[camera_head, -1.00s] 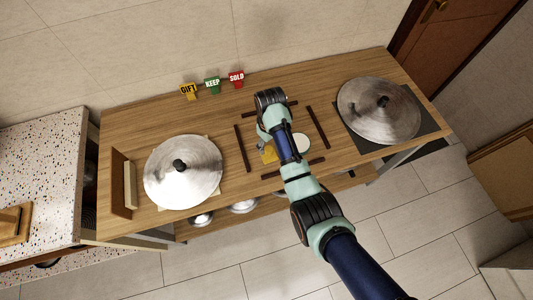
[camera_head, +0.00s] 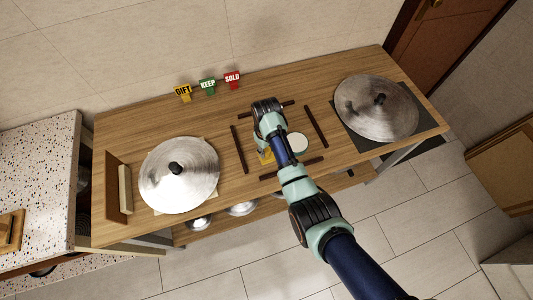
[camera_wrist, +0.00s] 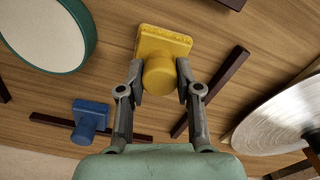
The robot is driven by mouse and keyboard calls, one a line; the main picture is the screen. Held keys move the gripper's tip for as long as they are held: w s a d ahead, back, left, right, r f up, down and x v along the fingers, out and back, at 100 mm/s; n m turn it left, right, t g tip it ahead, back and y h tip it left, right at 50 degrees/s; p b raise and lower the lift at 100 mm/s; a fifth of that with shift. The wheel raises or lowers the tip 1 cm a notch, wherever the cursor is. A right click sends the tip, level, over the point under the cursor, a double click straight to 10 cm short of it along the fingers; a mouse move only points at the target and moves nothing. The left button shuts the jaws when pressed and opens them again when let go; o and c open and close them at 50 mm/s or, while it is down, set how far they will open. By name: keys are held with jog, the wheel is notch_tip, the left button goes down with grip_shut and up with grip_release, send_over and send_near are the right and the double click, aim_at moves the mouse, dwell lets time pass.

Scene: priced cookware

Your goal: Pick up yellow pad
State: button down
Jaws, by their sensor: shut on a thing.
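The yellow pad (camera_wrist: 163,44) is a square yellow block with a round knob, in the upper middle of the wrist view. My gripper (camera_wrist: 160,82) has its two fingers closed on either side of the knob. In the head view a bit of the yellow pad (camera_head: 265,157) shows beside my arm, over the middle of the wooden table. My arm hides the rest of it there. I cannot tell whether the pad touches the tabletop.
Dark strips frame the table's middle. A blue knobbed block (camera_wrist: 91,118) and a round green-rimmed white piece (camera_wrist: 48,30) lie near the pad. Large metal lids stand left (camera_head: 180,182) and right (camera_head: 376,112). Gift, keep and sold tags (camera_head: 208,86) line the back edge.

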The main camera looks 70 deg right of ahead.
notch_tip(320, 180, up, 20)
jog(key=p, duration=0.9)
jog(key=shift+p, duration=0.3)
